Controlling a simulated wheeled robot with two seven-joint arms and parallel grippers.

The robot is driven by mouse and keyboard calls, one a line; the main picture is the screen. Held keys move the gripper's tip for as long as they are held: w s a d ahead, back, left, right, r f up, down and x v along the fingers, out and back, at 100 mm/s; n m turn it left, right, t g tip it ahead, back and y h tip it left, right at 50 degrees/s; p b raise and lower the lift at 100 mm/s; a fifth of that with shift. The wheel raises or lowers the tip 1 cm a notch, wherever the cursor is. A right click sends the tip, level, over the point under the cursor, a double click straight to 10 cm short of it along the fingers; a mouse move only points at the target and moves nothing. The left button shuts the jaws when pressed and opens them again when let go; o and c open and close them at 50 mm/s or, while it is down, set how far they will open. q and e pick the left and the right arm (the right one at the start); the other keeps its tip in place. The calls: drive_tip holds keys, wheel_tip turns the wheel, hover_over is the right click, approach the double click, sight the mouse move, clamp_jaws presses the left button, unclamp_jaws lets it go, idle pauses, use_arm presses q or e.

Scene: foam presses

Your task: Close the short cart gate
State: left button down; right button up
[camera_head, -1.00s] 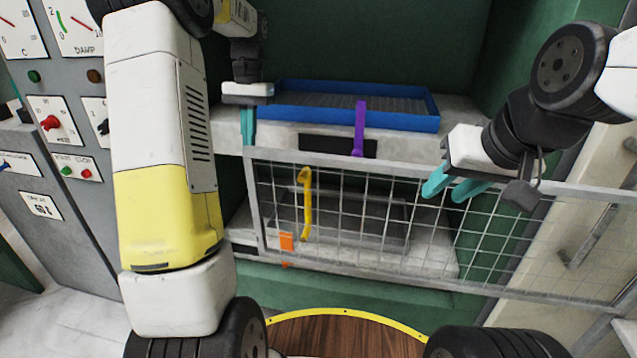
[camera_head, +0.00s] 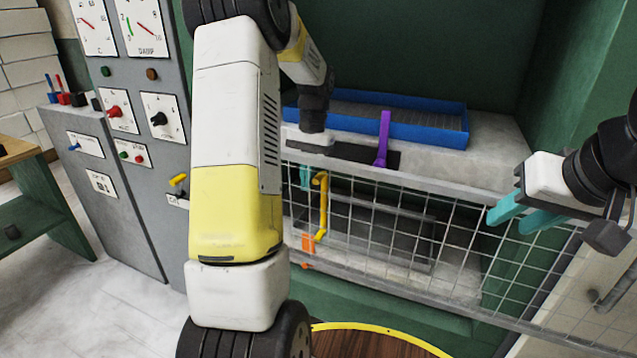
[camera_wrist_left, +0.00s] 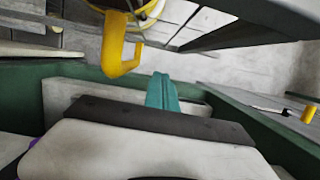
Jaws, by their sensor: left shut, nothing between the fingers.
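The short cart gate (camera_head: 455,240) is a grey wire-mesh panel with a metal frame, running across the front of the grey press shelf. A yellow handle (camera_head: 321,205) hangs near its left part, with an orange piece (camera_head: 307,243) below. My left arm hides the gate's left end. My left gripper (camera_head: 305,178) is shut and empty, just left of the yellow handle. In the left wrist view its teal fingers (camera_wrist_left: 162,92) are together, apart from the yellow handle (camera_wrist_left: 125,50) in the picture. My right gripper (camera_head: 525,215) is open, in front of the gate's right part.
A blue tray (camera_head: 430,130) with a purple handle (camera_head: 383,140) sits on the shelf above the gate. A grey control panel (camera_head: 120,200) stands at the left. A green-legged table (camera_head: 45,205) is further left. Pale floor (camera_head: 110,300) lies open at lower left.

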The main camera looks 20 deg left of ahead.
sight(299, 191)
use_arm(q)
drive_tip(key=shift+s+a+f, duration=0.15)
drive_tip(key=shift+s+f, duration=0.05)
drive_tip(key=shift+s, duration=0.85)
drive_tip(key=shift+s+a+f, duration=0.1)
drive_tip(key=shift+s+f, duration=0.1)
drive_tip(key=shift+s, duration=0.85)
drive_tip(key=shift+s, duration=0.1)
